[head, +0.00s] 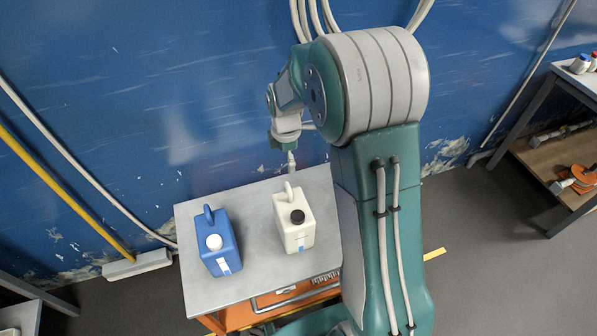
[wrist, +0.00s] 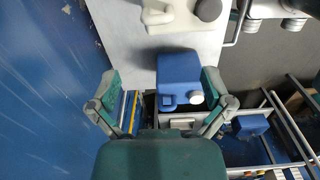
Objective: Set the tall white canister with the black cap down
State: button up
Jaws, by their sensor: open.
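The white canister (head: 295,235) with the black cap (head: 297,216) stands upright on the grey tabletop (head: 258,197) in the head view. In the wrist view the white canister (wrist: 175,22) is at the top, partly cut off by the frame edge, outside the jaws. My gripper (head: 291,163) is just above and behind the canister's handle in the head view; I cannot tell the exact gap. In the wrist view my gripper (wrist: 160,74) has its fingers spread wide, with nothing held between them.
A blue canister (head: 218,250) with a white cap stands left of the white one; it shows beyond the spread fingers in the wrist view (wrist: 178,66). A blue wall (head: 150,90) runs behind the table. A shelf unit (head: 545,160) stands at the far right.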

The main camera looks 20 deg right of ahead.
jog(key=s+r+m+t, duration=0.1)
jog(key=s+r+m, duration=0.35)
jog(key=r, duration=0.45)
jog(key=s+r+m+t, duration=0.1)
jog(key=s+r+m, duration=0.2)
jog(key=s, duration=0.4)
jog(key=s+a+r+m+t, duration=0.1)
jog(key=s+r+m+t, duration=0.1)
jog(key=s+r+m, duration=0.2)
jog(key=s+r+m+t, duration=0.1)
jog(key=s+r+m, duration=0.2)
jog(key=s+m, duration=0.3)
jog(key=s, duration=0.3)
jog(key=shift+s+a+r, duration=0.2)
jog(key=shift+s+r, duration=0.15)
